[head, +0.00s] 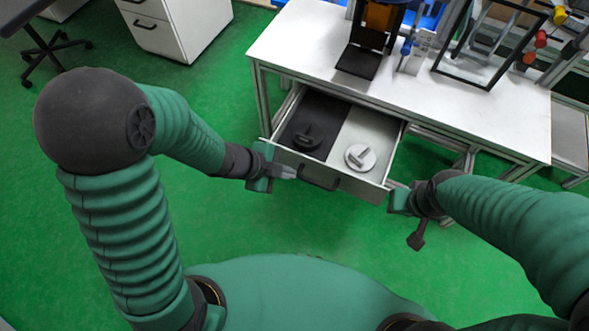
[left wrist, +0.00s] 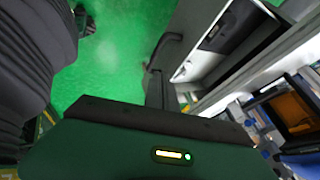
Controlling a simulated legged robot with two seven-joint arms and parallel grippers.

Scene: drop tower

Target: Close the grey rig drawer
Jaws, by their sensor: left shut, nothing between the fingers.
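The grey rig drawer (head: 367,188) is pulled out from under the white-topped rig table in the head view. Its front carries a dark bar handle (head: 318,182). My left gripper (head: 290,173) is shut and empty, its fingertips at the left part of the drawer front, close to the handle. Whether they touch is unclear. In the left wrist view the drawer's pale interior (left wrist: 207,64) and the dark handle (left wrist: 165,48) show beyond the fingers (left wrist: 155,92). My right gripper (head: 393,188) is by the drawer's right front corner; its fingers are too small to read.
Inside the drawer lie a dark knobbed piece (head: 307,138) on the black half and a pale round piece (head: 360,157) on the light half. The table (head: 300,45) bears a black-framed rig (head: 492,45). A white cabinet (head: 190,28) stands back left. Green floor is clear in front.

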